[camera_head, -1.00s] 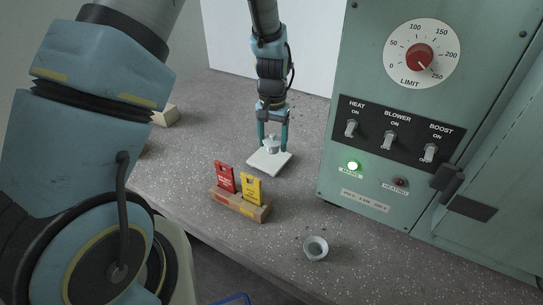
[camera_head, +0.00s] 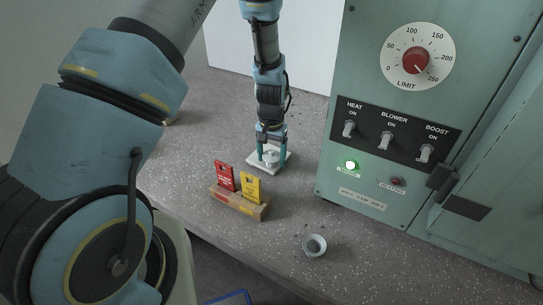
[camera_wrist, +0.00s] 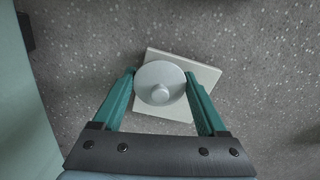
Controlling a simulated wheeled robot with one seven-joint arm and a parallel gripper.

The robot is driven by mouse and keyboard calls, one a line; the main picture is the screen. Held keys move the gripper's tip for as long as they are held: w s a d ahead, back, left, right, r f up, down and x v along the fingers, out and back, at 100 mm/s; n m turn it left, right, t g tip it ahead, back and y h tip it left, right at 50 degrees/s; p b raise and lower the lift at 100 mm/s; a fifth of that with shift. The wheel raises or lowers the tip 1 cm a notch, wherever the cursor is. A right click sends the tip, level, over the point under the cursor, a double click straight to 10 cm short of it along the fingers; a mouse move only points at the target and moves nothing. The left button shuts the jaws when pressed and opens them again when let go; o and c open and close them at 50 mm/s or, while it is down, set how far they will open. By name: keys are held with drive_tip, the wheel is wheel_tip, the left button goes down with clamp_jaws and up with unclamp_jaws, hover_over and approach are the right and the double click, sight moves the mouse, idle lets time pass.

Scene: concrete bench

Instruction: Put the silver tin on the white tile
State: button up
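The silver tin (camera_wrist: 160,84), round with a small knob on its lid, is between the two green fingers of my gripper (camera_wrist: 160,76). Both fingers press against its sides. In the head view the tin (camera_head: 270,157) is upright over the white tile (camera_head: 283,163). The tile (camera_wrist: 205,73) also shows beneath it in the wrist view, with its right and top parts bare. The tin is at or just above the tile's surface; I cannot tell whether it touches. My gripper (camera_head: 272,151) points straight down.
A wooden holder (camera_head: 239,204) with a red card (camera_head: 224,175) and a yellow card (camera_head: 250,188) stands nearer the front. A small grey cup (camera_head: 314,246) sits at the front right. A green control cabinet (camera_head: 345,180) rises on the right.

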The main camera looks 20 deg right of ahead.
drive_tip(key=o, duration=0.3)
drive_tip(key=shift+o, duration=0.2)
wheel_tip(320, 180, up, 12)
drive_tip(key=b, duration=0.3)
drive_tip(key=w+a+r+n, duration=0.1)
drive_tip(key=a+r+n, duration=0.15)
drive_tip(key=a, duration=0.55)
drive_tip(key=a+r+n, duration=0.1)
drive_tip(key=a+r, duration=0.2)
drive_tip(key=a, duration=0.5)
drive_tip(key=s+a+r+n, duration=0.1)
drive_tip(key=s+a+n, duration=0.1)
drive_tip(key=a, duration=0.5)
drive_tip(key=s+a+r+n+t, duration=0.1)
drive_tip(key=s+a+r+n, duration=0.1)
drive_tip(key=s+a, duration=0.2)
drive_tip(key=a, duration=0.3)
drive_tip(key=shift+s+t, duration=0.3)
drive_tip(key=shift+a, duration=0.1)
